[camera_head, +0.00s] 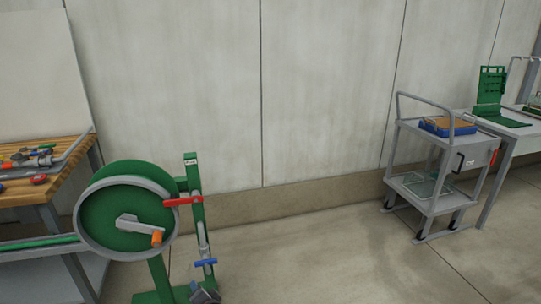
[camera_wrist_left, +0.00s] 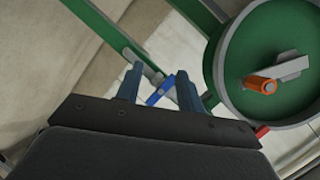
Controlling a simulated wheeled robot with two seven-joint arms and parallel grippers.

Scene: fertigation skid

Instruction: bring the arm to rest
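My left gripper (camera_wrist_left: 160,88) shows in the left wrist view with its two blue-grey fingers spread apart and nothing clasped between them. A blue handle (camera_wrist_left: 160,90) shows in the gap between the fingertips, seemingly beyond them. The same blue handle (camera_head: 205,262) sits low on the green post of the hose reel in the head view. A small dark grey piece (camera_head: 206,295) shows at the bottom edge there; I cannot tell whether it is part of my gripper. My right gripper is in neither view.
The green reel (camera_head: 110,217) with an orange-knobbed crank stands at the left, beside a red lever (camera_head: 183,201). A wooden bench (camera_head: 62,178) with tools is further left. A grey cart (camera_head: 428,205) carrying a blue tray (camera_head: 447,127) stands at the right. The middle floor is clear.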

